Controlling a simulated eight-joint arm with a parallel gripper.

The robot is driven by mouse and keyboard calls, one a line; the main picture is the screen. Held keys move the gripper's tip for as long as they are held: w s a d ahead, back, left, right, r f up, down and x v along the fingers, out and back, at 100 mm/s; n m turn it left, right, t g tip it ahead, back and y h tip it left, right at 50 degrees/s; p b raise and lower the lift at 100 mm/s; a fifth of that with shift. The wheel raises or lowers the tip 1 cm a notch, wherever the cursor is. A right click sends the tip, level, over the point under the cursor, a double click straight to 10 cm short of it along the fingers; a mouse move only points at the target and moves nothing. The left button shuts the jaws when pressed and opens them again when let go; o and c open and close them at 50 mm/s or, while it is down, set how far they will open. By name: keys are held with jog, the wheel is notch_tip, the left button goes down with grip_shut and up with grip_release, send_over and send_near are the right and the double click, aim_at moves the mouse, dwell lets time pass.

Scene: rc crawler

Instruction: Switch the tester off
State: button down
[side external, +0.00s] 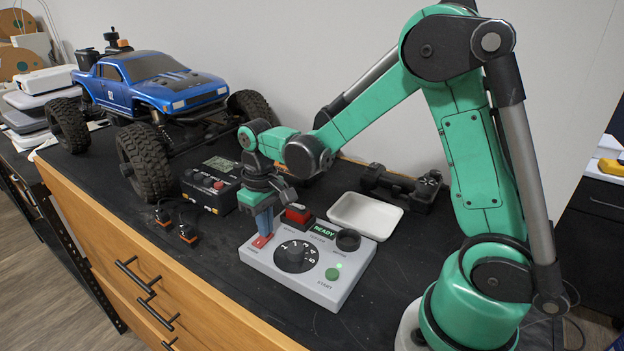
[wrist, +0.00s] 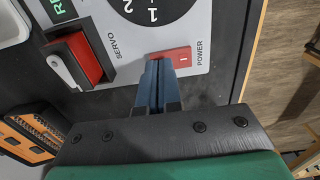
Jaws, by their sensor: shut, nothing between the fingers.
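The tester (side external: 345,285) is a light grey box on the black bench mat, with a numbered black dial (side external: 296,256), a READY display (side external: 324,231) in green letters, a small lit green light and a green START button (side external: 332,274). Its red POWER rocker (side external: 261,241) is at the left corner; in the wrist view the rocker (wrist: 184,57) shows a white line mark on its right part. My gripper (side external: 264,236) is shut and empty, pointing down, blue fingertips at the rocker. In the wrist view the fingertips (wrist: 157,66) cover its left part; I cannot tell whether they touch.
A red SERVO switch (side external: 298,213) with a grey lever is close beside my fingers. A white tray (side external: 366,216) and a black knob (side external: 348,240) are to the right. A black charger (side external: 211,185), orange-ended connectors (side external: 187,233) and the blue crawler (side external: 155,85) are to the left.

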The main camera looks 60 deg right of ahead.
jog(key=shift+f, duration=0.15)
jog(key=shift+r, duration=3.5)
jog(key=s+a+r+t, duration=0.2)
jog(key=s+t, duration=0.5)
jog(key=shift+s+a+r, duration=0.25)
jog(key=shift+s+r, duration=0.1)
jog(key=shift+r, duration=0.05)
